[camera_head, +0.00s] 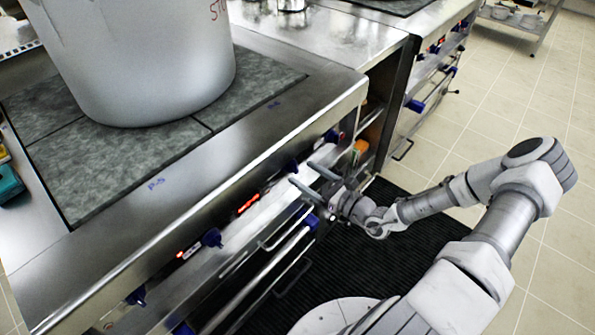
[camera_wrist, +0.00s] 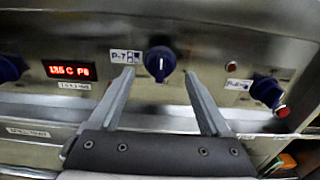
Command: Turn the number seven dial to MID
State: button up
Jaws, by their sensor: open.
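The number seven dial (camera_wrist: 160,60) is a dark blue round knob on the steel front panel, just right of a "P-7" label (camera_wrist: 125,56) in the wrist view. A light pointer mark on the knob's lower half stands about vertical. In the head view a blue knob (camera_head: 291,166) by my fingertips appears to be this dial. My gripper (camera_head: 303,173) is open and empty in front of the panel. In the wrist view my gripper's fingers (camera_wrist: 159,73) point at the panel, one tip on each side of the dial, with gaps between. Contact is not visible.
Another blue knob (camera_wrist: 267,91) is at the right and one (camera_wrist: 11,68) at the left. A red digital display (camera_wrist: 70,70) sits left of the label. Rails (camera_head: 285,240) run below the panel. A large stockpot (camera_head: 140,60) stands on the cooktop.

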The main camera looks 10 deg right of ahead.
aim_at(297, 169)
jog(key=shift+x, duration=1.7)
grip_shut()
